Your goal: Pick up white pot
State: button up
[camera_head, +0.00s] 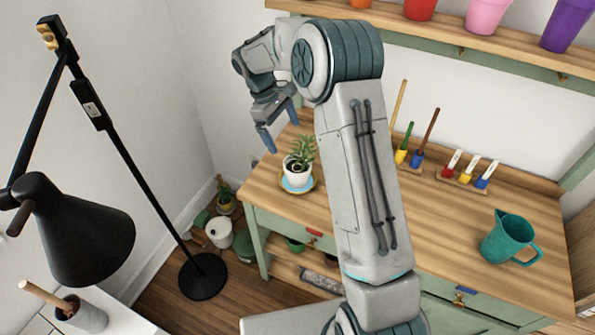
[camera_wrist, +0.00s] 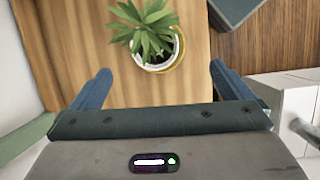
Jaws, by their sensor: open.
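The white pot (camera_head: 297,177) holds a spiky green plant (camera_head: 302,152) and stands upright on a small saucer (camera_head: 286,188) near the left end of the wooden table. In the wrist view the white pot (camera_wrist: 158,64) shows below the plant's leaves, ahead of my gripper and between the lines of its two fingers. My gripper (camera_head: 280,130) is open and empty, above the table's back left part, up and left of the pot. In the wrist view my gripper's fingers (camera_wrist: 157,80) are wide apart, not touching the pot.
A teal pitcher (camera_head: 508,238) stands at the table's right. Paint brushes in holders (camera_head: 416,158) stand at the back. A shelf (camera_head: 450,40) with coloured pots runs above. A black floor lamp (camera_head: 95,110) stands left. The table top (camera_head: 262,192) around the pot is clear.

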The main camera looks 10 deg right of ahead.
notch_tip(320, 180, down, 2)
jog(key=w, duration=0.2)
jog(key=p, duration=0.2)
send_over(298, 168)
jog(key=a, duration=0.2)
jog(key=shift+n+g, duration=0.3)
jog(key=shift+n, duration=0.1)
notch_tip(298, 168, down, 9)
jog(key=shift+r, duration=0.2)
jog(key=shift+p+x, duration=0.75)
jog(key=shift+x, duration=1.85)
jog(key=shift+w+d, duration=0.1)
jog(key=c, duration=1.3)
